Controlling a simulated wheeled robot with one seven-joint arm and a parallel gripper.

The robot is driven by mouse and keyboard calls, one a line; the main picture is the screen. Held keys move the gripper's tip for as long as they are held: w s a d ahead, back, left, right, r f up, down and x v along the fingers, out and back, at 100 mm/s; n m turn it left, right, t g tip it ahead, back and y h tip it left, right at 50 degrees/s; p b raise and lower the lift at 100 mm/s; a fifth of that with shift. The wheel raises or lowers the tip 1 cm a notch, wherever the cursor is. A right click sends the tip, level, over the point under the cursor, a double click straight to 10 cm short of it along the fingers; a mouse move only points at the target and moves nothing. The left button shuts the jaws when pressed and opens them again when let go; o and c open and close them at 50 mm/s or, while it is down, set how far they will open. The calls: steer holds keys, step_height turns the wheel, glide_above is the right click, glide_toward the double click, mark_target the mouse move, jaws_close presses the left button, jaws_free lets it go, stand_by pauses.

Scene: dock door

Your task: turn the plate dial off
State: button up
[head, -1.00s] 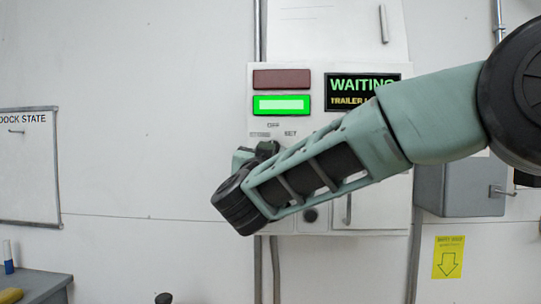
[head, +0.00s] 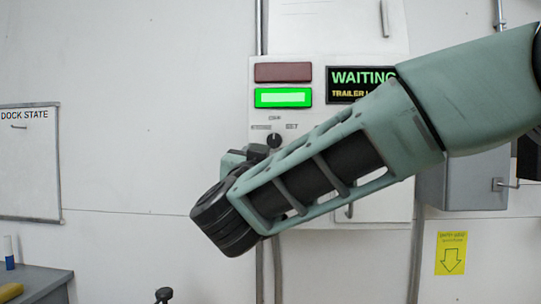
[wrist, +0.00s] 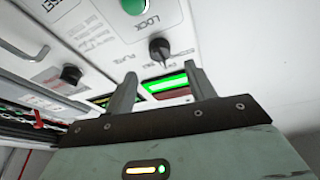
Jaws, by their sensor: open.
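The plate dial (head: 274,139) is a small black knob on the white control panel, below the lit green lamp, with small labels around it. It shows in the wrist view (wrist: 159,50) beyond the fingertips, roughly centred between them. Its exact setting is too small to read for certain. My gripper (wrist: 160,82) is open, with two grey fingers spread and nothing between them. In the head view my gripper (head: 257,152) is just left of and below the dial, partly hidden by my wrist. The fingers look apart from the dial.
The panel has a dark red lamp (head: 283,72), a lit green lamp (head: 283,97) and a WAITING display (head: 360,82). The wrist view shows a green LOCK button (wrist: 133,6) and another black knob (wrist: 71,74) near the dial. A grey box (head: 462,185) is at right.

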steer(key=b+v, duration=0.2)
steer(key=v, duration=0.8)
steer(key=shift+s+b, duration=0.3)
steer(key=shift+s, duration=0.1)
steer(key=a+f+n+g+y, duration=0.55)
steer(key=f+n+y, duration=0.25)
steer(key=y, duration=0.4)
steer(key=s+d+f+n+g, duration=0.35)
steer(key=s+f+g, duration=0.35)
steer(key=f, duration=0.4)
steer(key=s+d+f+g+h, duration=0.4)
steer(key=s+d+f, duration=0.2)
steer(key=s+d, duration=0.2)
steer(key=s+d+f+g+h, duration=0.4)
steer(key=s+d+f, duration=0.3)
steer(key=d, duration=0.6)
steer(key=shift+s+f+g, duration=0.25)
steer(key=shift+s+g, duration=0.2)
steer(key=shift+g, duration=0.1)
